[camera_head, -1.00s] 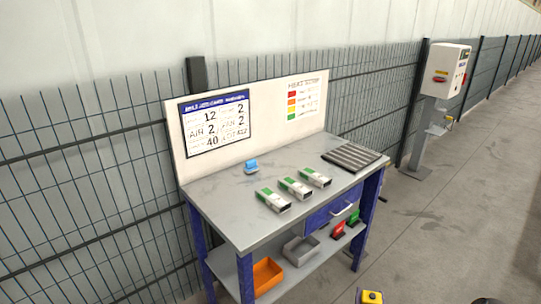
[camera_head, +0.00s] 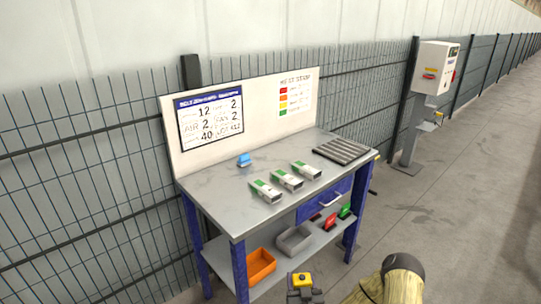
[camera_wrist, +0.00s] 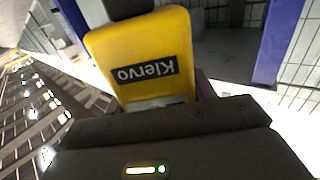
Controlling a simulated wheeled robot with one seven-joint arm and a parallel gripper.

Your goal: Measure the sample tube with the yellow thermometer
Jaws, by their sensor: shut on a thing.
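The yellow thermometer (camera_head: 301,279) is in my gripper (camera_head: 304,293), low in front of the table. In the wrist view the yellow thermometer (camera_wrist: 140,50) fills the upper middle, with a dark "Klervo" label upside down and a dark part at its top. My gripper (camera_wrist: 165,130) is shut on it; the fingertips are hard to make out. I cannot pick out a sample tube for certain. On the grey tabletop (camera_head: 220,190) lie three white-and-green boxes (camera_head: 287,179) in a row and a small blue object (camera_head: 244,159).
A dark ridged mat (camera_head: 346,151) lies at the tabletop's right end. The lower shelf holds an orange bin (camera_head: 261,266), a grey bin (camera_head: 294,240) and red and green items (camera_head: 331,221). A straw-coloured broom-like thing (camera_head: 398,287) stands front right. A control post (camera_head: 433,80) stands farther right.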

